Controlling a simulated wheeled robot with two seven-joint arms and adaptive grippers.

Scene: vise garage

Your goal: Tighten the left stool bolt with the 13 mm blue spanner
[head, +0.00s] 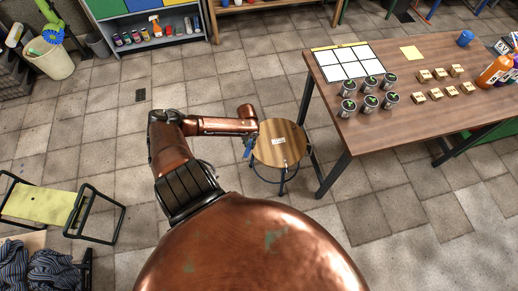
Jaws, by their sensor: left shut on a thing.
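The wooden round stool (290,150) stands on dark metal legs near the middle of the head view. A small pale label lies on its seat. My left gripper (250,138) is at the left edge of the seat, mostly hidden by my own arm. It is shut on the blue spanner (248,150), which shows as a small blue piece hanging down beside the seat. The spanner's jaw end and the left stool bolt are too small to make out, so I cannot tell whether they touch. My right gripper is out of view.
A wooden table (400,135) stands right of the stool, with several dark cans, small wooden blocks, a white grid sheet (350,62) and an orange bottle (493,72). A yellow-topped folding step (40,205) stands at left. The tiled floor between is clear.

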